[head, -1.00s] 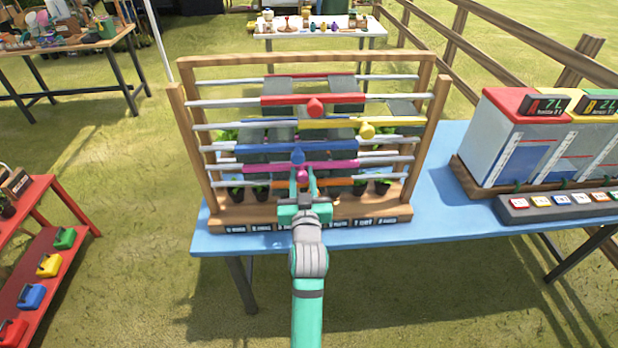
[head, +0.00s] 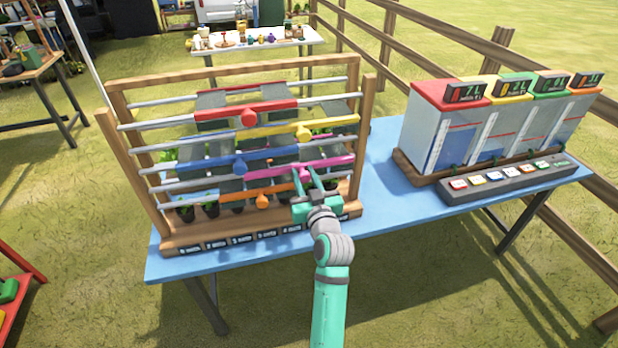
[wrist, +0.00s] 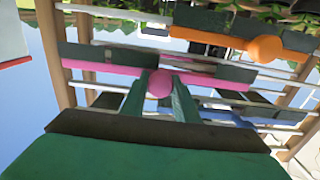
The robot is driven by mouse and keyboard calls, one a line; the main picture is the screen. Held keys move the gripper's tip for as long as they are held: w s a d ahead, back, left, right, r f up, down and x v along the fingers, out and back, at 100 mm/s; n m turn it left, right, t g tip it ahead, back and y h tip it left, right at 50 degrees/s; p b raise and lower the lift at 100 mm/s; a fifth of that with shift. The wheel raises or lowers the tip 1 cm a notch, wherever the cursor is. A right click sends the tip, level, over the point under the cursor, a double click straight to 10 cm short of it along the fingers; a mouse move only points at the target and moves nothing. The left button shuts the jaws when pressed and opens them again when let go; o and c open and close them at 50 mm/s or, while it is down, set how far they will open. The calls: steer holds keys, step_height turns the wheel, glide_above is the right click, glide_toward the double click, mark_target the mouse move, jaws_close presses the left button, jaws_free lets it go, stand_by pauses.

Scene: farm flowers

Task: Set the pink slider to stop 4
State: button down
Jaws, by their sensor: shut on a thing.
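The pink slider (head: 338,163) is a bar on a horizontal rail of the wooden frame (head: 370,140), toward the frame's right side. My gripper (head: 309,178) reaches it from the front, low on the right half of the frame. In the wrist view, the round pink knob (wrist: 160,82) sits between the two green fingers, which are shut on it. The pink bar (wrist: 103,67) extends to both sides of the knob there. In the head view my fingers mostly hide the knob. A row of stop labels (head: 240,238) runs along the base, too small to read surely.
Red (head: 262,112), yellow (head: 330,125), blue (head: 210,161) and orange (head: 245,192) sliders share the frame. The orange knob hangs close left of my gripper. Potted plants stand behind. Tanks (head: 440,125) and a button panel (head: 500,181) occupy the blue table's right side.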

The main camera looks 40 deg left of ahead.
steer(key=shift+w+d+r, duration=0.1)
steer(key=shift+w+d, duration=0.1)
steer(key=shift+w, duration=0.15)
steer(key=c, duration=1.4)
jaws_free()
steer(key=shift+s, duration=0.1)
steer(key=shift+s+d, duration=0.1)
steer(key=shift+d, duration=0.05)
steer(key=v, duration=1)
steer(key=shift+d, duration=0.2)
steer(key=shift+s+a, duration=0.1)
steer(key=shift+s, duration=0.05)
